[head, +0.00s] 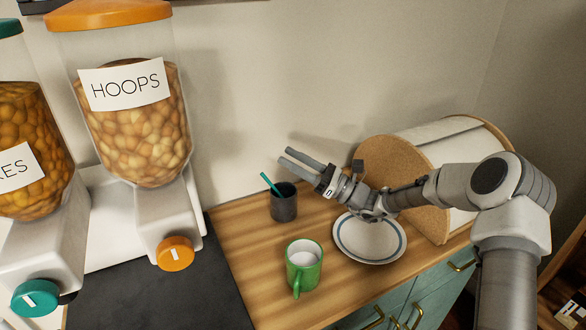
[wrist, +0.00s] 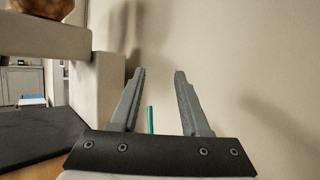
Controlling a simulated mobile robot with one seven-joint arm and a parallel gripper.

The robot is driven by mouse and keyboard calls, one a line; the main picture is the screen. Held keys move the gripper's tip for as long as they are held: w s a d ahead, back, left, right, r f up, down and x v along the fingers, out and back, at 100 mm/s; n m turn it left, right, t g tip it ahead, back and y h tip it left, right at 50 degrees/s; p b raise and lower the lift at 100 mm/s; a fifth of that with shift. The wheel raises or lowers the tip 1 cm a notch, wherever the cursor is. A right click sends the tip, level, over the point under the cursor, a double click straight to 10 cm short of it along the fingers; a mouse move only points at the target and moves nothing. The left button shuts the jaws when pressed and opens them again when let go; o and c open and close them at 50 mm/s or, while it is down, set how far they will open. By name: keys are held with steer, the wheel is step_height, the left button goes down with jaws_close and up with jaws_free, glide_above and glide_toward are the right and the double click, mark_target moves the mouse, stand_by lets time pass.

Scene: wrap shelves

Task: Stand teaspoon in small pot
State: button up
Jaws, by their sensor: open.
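A teal teaspoon (head: 271,184) stands tilted in a small dark pot (head: 284,204) on the wooden counter, its handle rising above the rim toward the upper left. My gripper (head: 286,156) is open and empty, with its fingers above and slightly right of the pot, pointing left. In the wrist view my gripper (wrist: 160,74) shows both fingers spread apart. The teaspoon's handle (wrist: 150,119) shows in the gap between them, apart from both. The pot is hidden in the wrist view, and the spoon's lower end is hidden inside the pot.
A green mug (head: 303,267) and a white plate with a blue ring (head: 369,241) stand on the counter (head: 240,240). A bread bin (head: 400,155) is behind my arm. A HOOPS dispenser (head: 130,110) stands left. A wall is close behind the pot.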

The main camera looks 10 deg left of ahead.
steer(key=s+d+r+p, duration=0.1)
steer(key=d+r, duration=0.6)
steer(key=d, duration=0.4)
steer(key=shift+s+d+r, duration=0.2)
steer(key=shift+d+r, duration=0.1)
